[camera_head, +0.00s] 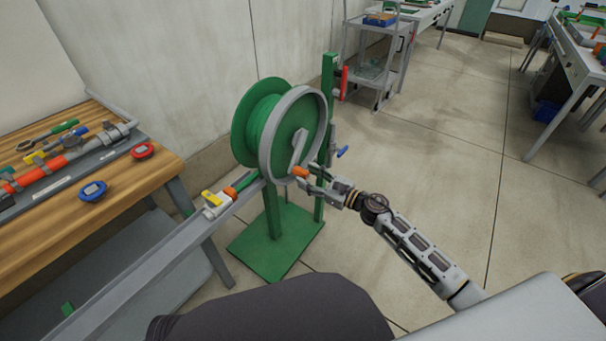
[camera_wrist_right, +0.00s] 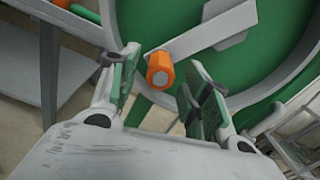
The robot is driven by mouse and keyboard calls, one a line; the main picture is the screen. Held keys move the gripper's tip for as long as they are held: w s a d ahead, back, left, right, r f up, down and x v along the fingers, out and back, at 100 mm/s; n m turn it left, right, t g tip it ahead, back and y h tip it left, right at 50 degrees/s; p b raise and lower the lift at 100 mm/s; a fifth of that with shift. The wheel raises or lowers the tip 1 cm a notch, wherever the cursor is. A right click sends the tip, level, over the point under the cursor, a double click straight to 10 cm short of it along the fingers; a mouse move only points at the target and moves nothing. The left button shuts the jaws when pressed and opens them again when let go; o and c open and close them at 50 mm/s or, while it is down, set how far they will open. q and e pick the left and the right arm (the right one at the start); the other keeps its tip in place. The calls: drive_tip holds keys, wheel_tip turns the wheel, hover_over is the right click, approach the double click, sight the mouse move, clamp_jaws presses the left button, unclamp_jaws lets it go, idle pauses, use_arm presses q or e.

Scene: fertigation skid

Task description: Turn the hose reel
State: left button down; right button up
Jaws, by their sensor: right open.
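The green hose reel (camera_head: 256,125) stands on a green post and base plate, with a grey rim ring facing me. Its grey crank arm (camera_head: 299,144) points downward in the head view and ends in an orange handle (camera_head: 300,171). My right gripper (camera_head: 308,178) is at the handle. In the right wrist view, the orange handle (camera_wrist_right: 160,71) lies between and just beyond the spread fingers of the right gripper (camera_wrist_right: 160,85). A gap shows on both sides, so the fingers are not closed on it. My left gripper does not show.
A wooden bench (camera_head: 150,172) with red and blue gauges and orange pipe parts is at left. A grey rail (camera_head: 150,262) with a yellow-handled valve (camera_head: 212,203) runs towards the reel. A grey cart (camera_head: 372,65) stands behind.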

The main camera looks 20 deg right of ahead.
drive_tip(key=shift+x, duration=1.4)
drive_tip(key=shift+c, duration=0.5)
clamp_jaws()
